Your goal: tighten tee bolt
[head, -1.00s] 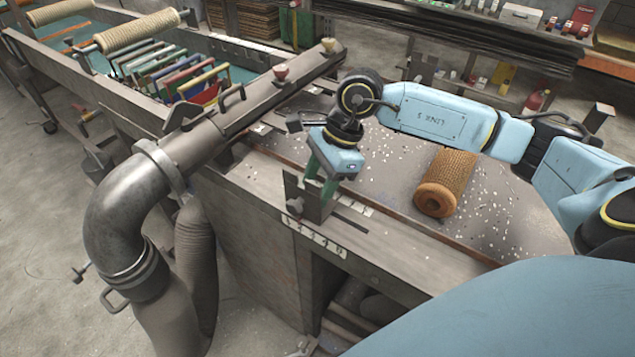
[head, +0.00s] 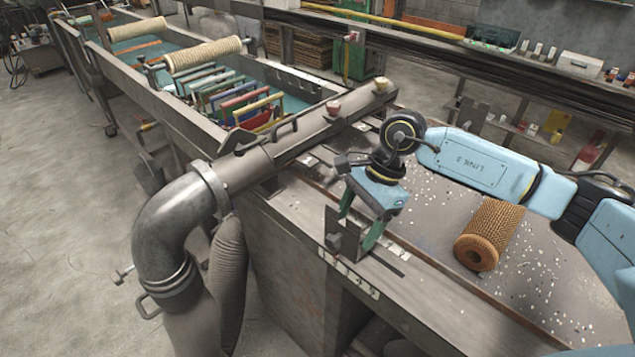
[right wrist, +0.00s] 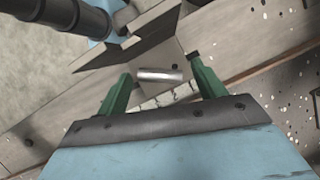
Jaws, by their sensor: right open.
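A grey angled metal bracket (head: 343,232) stands on the bench's front edge, beside a slot and a numbered strip. A dark bolt head or knob (head: 334,242) shows low on its front side. In the right wrist view, a short shiny metal bar (right wrist: 160,75), seemingly the tee bolt's handle, lies between my green fingertips. My right gripper (head: 360,216) points down at the bracket, its fingers open on either side. In the right wrist view the right gripper (right wrist: 160,80) shows gaps between the bar and both fingers. The bolt's shank is hidden. My left gripper is out of view.
A brown mesh roll (head: 489,236) lies on the speckled bench top (head: 440,215) right of the gripper. A large grey pipe elbow (head: 170,232) and its clamped tube stand to the left. Colored frames (head: 240,98) sit in a tank behind.

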